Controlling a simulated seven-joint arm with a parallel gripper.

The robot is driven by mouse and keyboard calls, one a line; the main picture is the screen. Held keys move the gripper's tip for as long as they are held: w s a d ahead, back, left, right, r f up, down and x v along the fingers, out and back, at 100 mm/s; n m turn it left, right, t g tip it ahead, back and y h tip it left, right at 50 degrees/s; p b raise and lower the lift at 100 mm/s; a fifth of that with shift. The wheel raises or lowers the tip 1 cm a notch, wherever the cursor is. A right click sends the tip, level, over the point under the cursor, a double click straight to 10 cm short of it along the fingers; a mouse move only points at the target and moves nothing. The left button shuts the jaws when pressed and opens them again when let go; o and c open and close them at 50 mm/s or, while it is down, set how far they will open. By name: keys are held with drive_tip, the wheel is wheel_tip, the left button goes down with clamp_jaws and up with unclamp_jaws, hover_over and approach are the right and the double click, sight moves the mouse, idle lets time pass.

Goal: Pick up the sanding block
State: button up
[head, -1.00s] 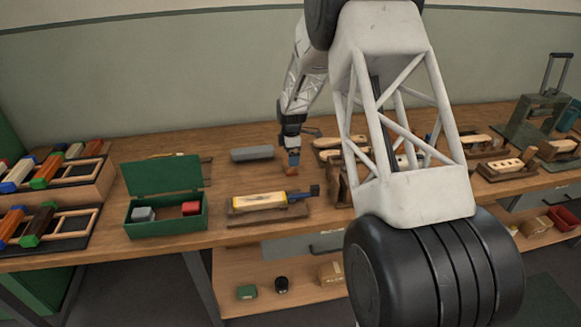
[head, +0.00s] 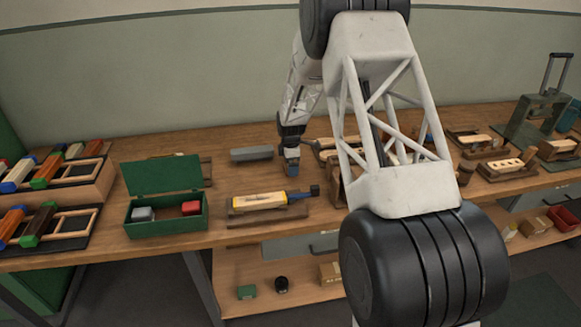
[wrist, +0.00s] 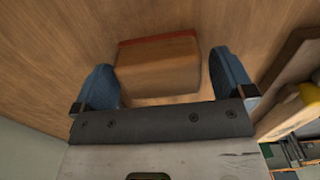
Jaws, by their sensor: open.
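A brown block with a red edge, which looks like the sanding block (wrist: 157,72), lies on the wooden bench top in the wrist view. My gripper (wrist: 162,64) is open, with one blue finger on each side of the block and a visible gap on both sides. In the head view, my gripper (head: 291,171) points down at the bench, just right of a grey bar. The block is mostly hidden behind the fingers there.
The grey bar (head: 251,154) lies close to the left of my gripper. A brush-like tool on a wooden stand (head: 268,212) is in front. An open green box (head: 167,229) holds a grey and a red block. Wooden fixtures crowd the right side.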

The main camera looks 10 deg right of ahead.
drive_tip(key=c, duration=0.9)
drive_tip(key=shift+r, duration=0.1)
drive_tip(key=shift+r, duration=4.95)
drive_tip(key=o, duration=0.4)
drive_tip(key=c, duration=0.3)
drive_tip(key=s+a+r, duration=0.1)
drive_tip(key=s+a, duration=0.4)
drive_tip(key=s, duration=0.4)
drive_tip(key=s+a+r, duration=0.1)
drive_tip(key=s+a, duration=0.4)
drive_tip(key=s, duration=0.4)
drive_tip(key=shift+s+r, duration=0.25)
drive_tip(key=shift+r, duration=0.1)
